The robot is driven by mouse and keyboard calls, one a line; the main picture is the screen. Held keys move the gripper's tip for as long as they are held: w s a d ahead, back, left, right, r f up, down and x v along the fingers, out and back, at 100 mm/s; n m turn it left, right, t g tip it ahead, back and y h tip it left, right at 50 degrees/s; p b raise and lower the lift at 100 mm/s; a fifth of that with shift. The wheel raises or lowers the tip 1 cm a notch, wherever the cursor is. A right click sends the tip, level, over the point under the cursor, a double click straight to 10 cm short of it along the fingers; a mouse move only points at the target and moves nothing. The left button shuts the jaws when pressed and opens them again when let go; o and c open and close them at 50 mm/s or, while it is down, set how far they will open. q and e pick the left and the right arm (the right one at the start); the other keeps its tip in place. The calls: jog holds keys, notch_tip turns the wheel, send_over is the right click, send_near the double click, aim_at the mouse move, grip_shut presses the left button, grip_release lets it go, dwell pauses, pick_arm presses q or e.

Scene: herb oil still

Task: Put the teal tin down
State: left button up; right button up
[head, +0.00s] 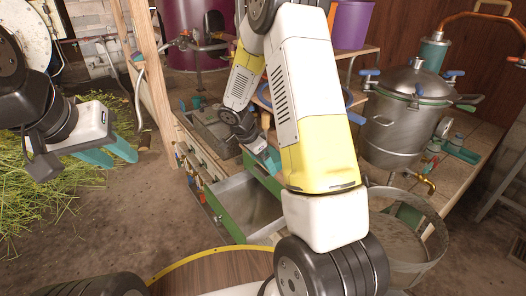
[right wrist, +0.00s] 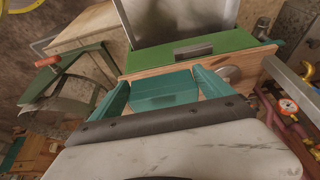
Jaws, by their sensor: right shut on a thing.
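The teal tin (right wrist: 165,88) is between the two teal fingers of my right gripper (right wrist: 165,92) in the right wrist view. The gripper is shut on it. In the head view my right gripper (head: 266,160) is beyond my yellow and white arm, near the back end of an open metal drawer with green sides (head: 248,205). The tin cannot be told clearly from the teal fingers there. I cannot tell whether the tin touches anything below. My left gripper (head: 115,152) is at the left over the straw, empty, its fingers apart.
A wooden bench (head: 388,170) carries a large steel pot (head: 404,115) with blue-handled clamps. A clear bucket with a brass tap (head: 425,183) above it stands at the right. Straw (head: 45,180) covers the floor at left. A wooden post (head: 150,80) rises near the bench.

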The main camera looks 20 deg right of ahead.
jog(key=a+r, duration=0.2)
jog(key=a, duration=0.1)
send_over(242, 212)
jog(key=s, duration=0.1)
notch_tip(242, 212, down, 15)
jog(key=f, duration=0.3)
jog(key=a+f, duration=0.1)
jog(key=f, duration=0.6)
jog(key=shift+w+a+f, duration=0.1)
jog(key=shift+w+a, duration=0.1)
jog(key=shift+a, duration=0.05)
jog(key=shift+f, duration=2.25)
jog(key=shift+f, duration=0.1)
jog(key=o, duration=1.5)
jog(key=shift+c, duration=0.2)
